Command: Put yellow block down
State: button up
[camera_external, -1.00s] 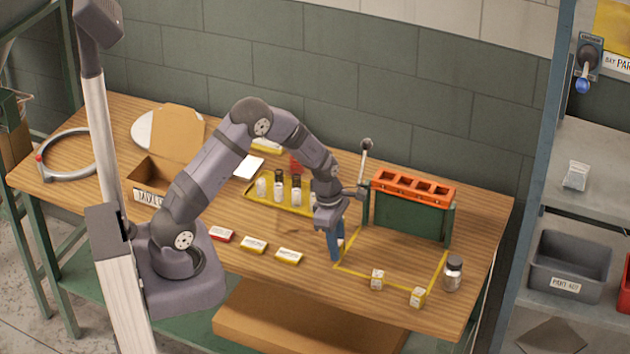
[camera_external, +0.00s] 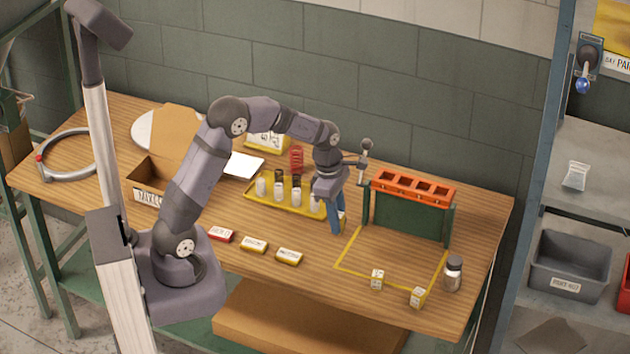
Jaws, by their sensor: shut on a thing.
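My gripper (camera_external: 336,226) has blue fingers and points down near the back left corner of a yellow taped outline (camera_external: 395,283) on the table. It is shut on a small yellow block (camera_external: 342,219), which mostly hides behind the fingers; only a yellowish edge shows on their right side. I cannot tell whether the block touches the table. Two small pale yellow blocks with labels, one (camera_external: 377,279) and another (camera_external: 417,297), sit on the front line of the outline.
A green stand with an orange slotted top (camera_external: 412,188) is right of my gripper. A yellow tray (camera_external: 262,203) with several small cylinders is just left. A jar (camera_external: 453,273) stands at the right. Labelled red (camera_external: 221,235) and yellow (camera_external: 254,245) pieces lie in front. The outline's middle is clear.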

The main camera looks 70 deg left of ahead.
jog(key=w+a+n, duration=0.2)
jog(key=a+n, duration=0.2)
jog(key=a, duration=0.8)
jog(key=r+n+y, duration=0.2)
jog(key=n, duration=0.7)
send_over(251, 172)
jog(key=shift+s+d+f+p, duration=0.15)
jog(key=shift+f+p, duration=0.35)
jog(key=shift+f, duration=2)
jog(key=shift+s+a+f+p, duration=0.1)
jog(key=shift+f+p, duration=0.4)
jog(key=shift+f, duration=2)
jog(key=shift+f, duration=0.2)
jog(key=o, duration=1.1)
jog(key=shift+c, duration=0.2)
